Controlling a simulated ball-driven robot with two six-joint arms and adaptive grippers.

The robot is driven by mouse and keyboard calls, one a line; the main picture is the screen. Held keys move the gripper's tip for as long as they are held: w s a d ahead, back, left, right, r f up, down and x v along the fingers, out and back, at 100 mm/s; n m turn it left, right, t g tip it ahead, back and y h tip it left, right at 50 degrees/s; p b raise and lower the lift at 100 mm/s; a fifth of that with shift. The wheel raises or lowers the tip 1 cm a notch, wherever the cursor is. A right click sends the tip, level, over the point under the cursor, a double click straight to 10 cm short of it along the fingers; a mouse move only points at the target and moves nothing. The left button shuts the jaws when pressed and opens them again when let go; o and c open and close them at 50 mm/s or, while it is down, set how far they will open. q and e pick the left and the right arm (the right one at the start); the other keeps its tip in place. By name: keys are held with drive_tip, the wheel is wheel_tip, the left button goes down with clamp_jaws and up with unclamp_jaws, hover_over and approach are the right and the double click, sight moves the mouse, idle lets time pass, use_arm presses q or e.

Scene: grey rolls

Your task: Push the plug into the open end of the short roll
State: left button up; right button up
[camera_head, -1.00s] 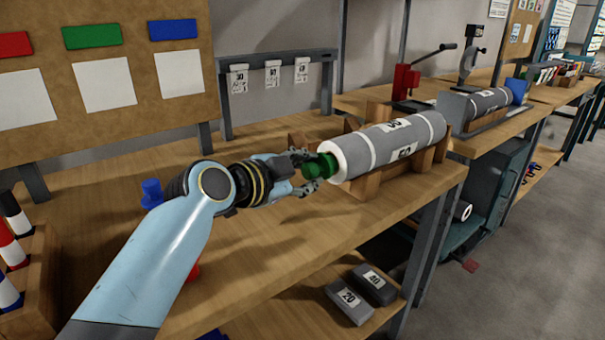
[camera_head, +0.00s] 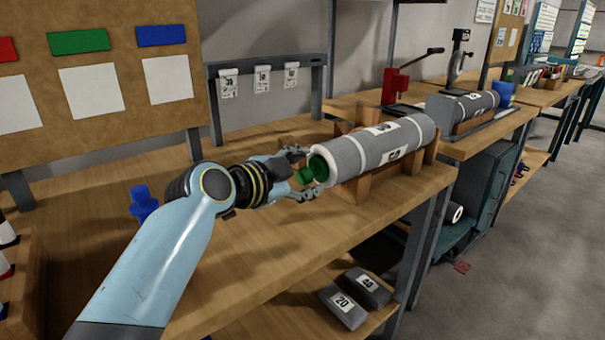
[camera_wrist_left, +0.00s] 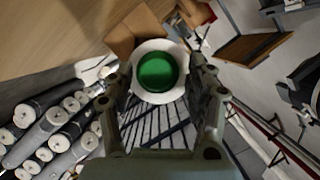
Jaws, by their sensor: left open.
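The grey roll (camera_head: 375,150) lies in a wooden cradle on the bench, its white-rimmed open end facing my left gripper. The green plug (camera_head: 319,165) sits at that end, its wide part within the rim and its knob standing out towards me. In the left wrist view the plug (camera_wrist_left: 157,71) is a green disc ringed by the white roll rim (camera_wrist_left: 143,52). My left gripper (camera_head: 306,174) is open, with its fingers apart on either side of the knob. How deep the plug sits cannot be told. My right gripper is not in view.
A blue plug (camera_head: 144,203) stands on the bench at the left, behind my arm. A red lever press (camera_head: 396,84) and another roll (camera_head: 470,105) are on the bench beyond. Grey blocks (camera_head: 343,305) lie on the lower shelf.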

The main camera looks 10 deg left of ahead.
use_arm(q)
drive_tip(key=shift+s+a, duration=0.1)
drive_tip(key=shift+s, duration=0.15)
drive_tip(key=v, duration=0.7)
